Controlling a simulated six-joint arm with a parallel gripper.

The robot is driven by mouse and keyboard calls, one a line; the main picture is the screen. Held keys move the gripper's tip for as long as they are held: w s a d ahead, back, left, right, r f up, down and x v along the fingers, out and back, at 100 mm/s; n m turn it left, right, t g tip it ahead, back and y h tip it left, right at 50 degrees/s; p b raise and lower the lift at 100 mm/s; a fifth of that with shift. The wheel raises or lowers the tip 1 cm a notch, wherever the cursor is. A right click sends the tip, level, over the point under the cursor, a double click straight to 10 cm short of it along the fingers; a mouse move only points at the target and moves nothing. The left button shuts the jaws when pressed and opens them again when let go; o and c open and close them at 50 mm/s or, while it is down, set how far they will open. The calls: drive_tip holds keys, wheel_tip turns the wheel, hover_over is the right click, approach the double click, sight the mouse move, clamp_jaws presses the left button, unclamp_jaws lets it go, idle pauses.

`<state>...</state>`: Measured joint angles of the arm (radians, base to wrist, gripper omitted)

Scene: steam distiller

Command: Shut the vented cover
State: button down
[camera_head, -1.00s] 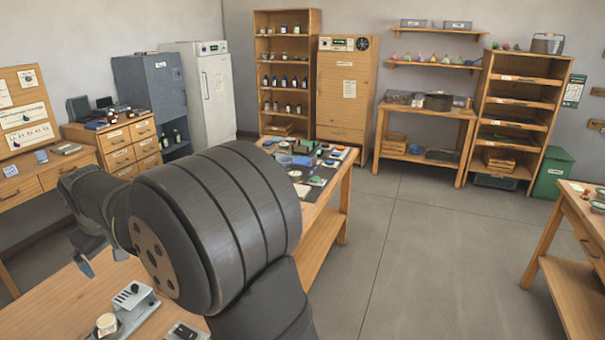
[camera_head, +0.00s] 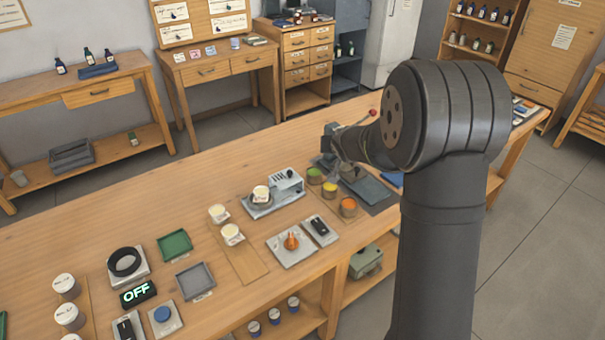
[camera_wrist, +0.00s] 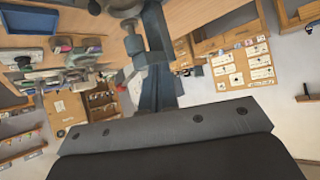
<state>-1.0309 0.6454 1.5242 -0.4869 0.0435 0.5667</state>
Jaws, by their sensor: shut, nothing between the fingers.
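A small grey distiller unit (camera_head: 273,193) with a slotted grey housing (camera_head: 287,181) stands on the long workbench. A pale cup (camera_head: 261,193) sits at its left side. I cannot pick out for certain which part is the vented cover, or whether it is up or down. My gripper (camera_head: 333,147) is above the bench, behind and to the right of the unit, apart from it. It is shut and empty; its tips are small and partly hidden by my wrist. In the wrist view the bench and room appear tilted.
Three coloured pots (camera_head: 330,190) stand right of the unit. A plate with an orange knob (camera_head: 291,243) and a black switch (camera_head: 320,227) lie in front. Cups, a black ring (camera_head: 124,262), green tray (camera_head: 174,244) and OFF display (camera_head: 138,293) are left. The back-left bench surface is clear.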

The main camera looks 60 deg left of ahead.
drive_tip(key=d+f+m+g+y, duration=0.1)
drive_tip(key=d+f+y, duration=0.1)
drive_tip(key=d, duration=0.1)
drive_tip(key=d+f+m+g+y, duration=0.1)
drive_tip(key=d+f+m, duration=0.1)
drive_tip(key=f, duration=0.1)
drive_tip(key=d+f+m+g+y, duration=0.1)
drive_tip(key=d+f+m+y, duration=0.1)
drive_tip(key=d+f, duration=0.1)
drive_tip(key=shift+w+d+y, duration=0.3)
drive_tip(key=shift+w+d, duration=0.05)
drive_tip(key=shift+w, duration=0.05)
drive_tip(key=s+d+f+m+g+y, duration=0.1)
drive_tip(key=s+d+m+g+y, duration=0.2)
drive_tip(key=s+d, duration=0.25)
approach(302, 179)
drive_tip(key=shift+g, duration=0.4)
drive_tip(key=w+a+r, duration=0.1)
drive_tip(key=a, duration=0.2)
drive_tip(key=w+a+r, duration=0.1)
drive_tip(key=a, duration=0.1)
drive_tip(key=w+a+r, duration=0.1)
drive_tip(key=a, duration=0.2)
drive_tip(key=shift+w+a, duration=0.3)
drive_tip(key=s, duration=0.2)
drive_tip(key=s+a, duration=0.1)
drive_tip(key=shift+a+f, duration=0.1)
drive_tip(key=shift+f, duration=0.2)
drive_tip(key=shift+s+a+f, duration=0.1)
drive_tip(key=shift+s, duration=0.3)
